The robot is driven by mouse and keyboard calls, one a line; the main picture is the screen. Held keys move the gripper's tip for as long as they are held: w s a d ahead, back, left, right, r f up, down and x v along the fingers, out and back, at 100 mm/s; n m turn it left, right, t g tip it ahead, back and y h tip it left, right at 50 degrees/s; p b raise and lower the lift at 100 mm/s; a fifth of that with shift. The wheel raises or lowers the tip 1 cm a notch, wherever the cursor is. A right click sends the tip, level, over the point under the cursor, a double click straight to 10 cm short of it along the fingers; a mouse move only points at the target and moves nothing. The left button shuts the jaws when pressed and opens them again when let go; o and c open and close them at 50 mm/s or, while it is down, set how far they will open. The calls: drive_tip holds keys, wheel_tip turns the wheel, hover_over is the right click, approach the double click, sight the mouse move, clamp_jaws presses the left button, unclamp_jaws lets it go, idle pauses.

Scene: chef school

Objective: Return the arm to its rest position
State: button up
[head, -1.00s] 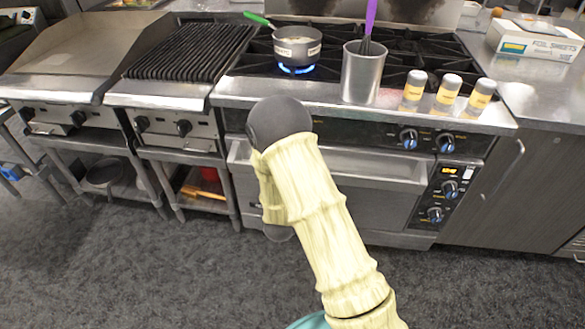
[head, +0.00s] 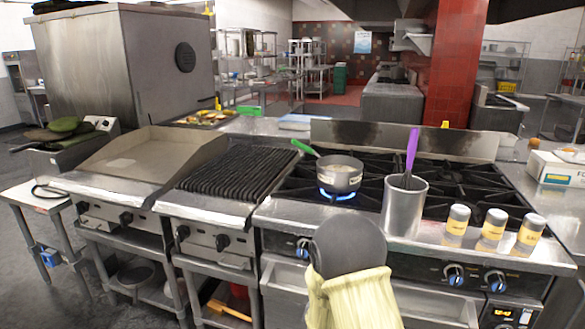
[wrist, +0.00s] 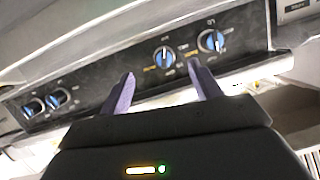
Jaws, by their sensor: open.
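My arm shows at the bottom of the head view, in a cream sleeve with a dark grey rounded joint, in front of the stove (head: 290,212). My gripper (wrist: 160,88) shows in the wrist view. Its two purple-grey fingers stand apart with nothing between them. They point toward the stove's front panel (wrist: 110,85) with its blue knobs. The gripper's fingers are not visible in the head view.
A pot (head: 339,175) with a green handle sits over a lit blue flame. A metal canister (head: 404,208) holds a purple-handled whisk (head: 411,150). Several shakers (head: 492,228) stand at the stove's front edge. A ridged grill (head: 232,172) and a flat griddle (head: 140,155) are left.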

drive_tip(key=s+d+r+n+g+y, duration=0.25)
drive_tip(key=s+g, duration=0.35)
drive_tip(key=s, duration=0.6)
drive_tip(key=s+d+r+n+g+y, duration=0.1)
drive_tip(key=s+d+r+n+g, duration=0.3)
drive_tip(key=s, duration=0.8)
wheel_tip(320, 180, up, 20)
drive_tip(key=a+m+g+p, duration=0.1)
drive_tip(key=a+m+p, duration=0.1)
drive_tip(key=p, duration=1.9)
drive_tip(key=shift+s+f+g, duration=0.2)
drive_tip(key=shift+g, duration=0.2)
drive_tip(key=shift+s, duration=0.1)
